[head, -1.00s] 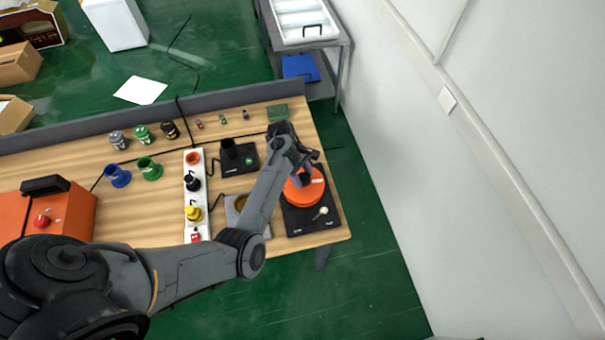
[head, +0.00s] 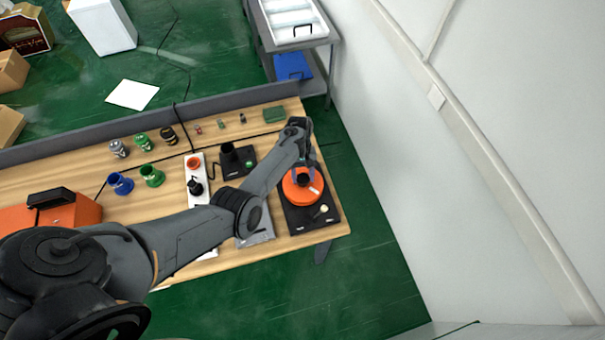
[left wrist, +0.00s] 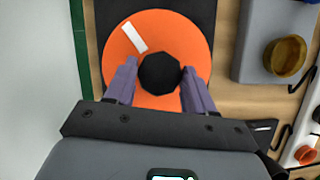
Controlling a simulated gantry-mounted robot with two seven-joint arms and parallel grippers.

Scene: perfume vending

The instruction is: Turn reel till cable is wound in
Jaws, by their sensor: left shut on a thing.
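The orange reel (head: 297,194) lies flat on a black base plate (head: 307,220) at the right end of the table. In the left wrist view the reel (left wrist: 190,30) has a white stripe (left wrist: 133,37) at its upper left and a black round hub (left wrist: 160,75) in the middle. My left gripper (left wrist: 158,88) is shut on the hub from above, one finger on each side. In the head view my left gripper (head: 303,174) partly covers the reel. A thin dark cable (head: 228,140) runs across the table. Its link to the reel is hidden. My right gripper is not seen.
A small cream knob (head: 324,208) sits on the plate's near right. To the left are a black stand (head: 237,160), a white strip (head: 210,178) and blue (head: 120,183) and green (head: 152,175) cups. The wall (head: 480,130) is to the right.

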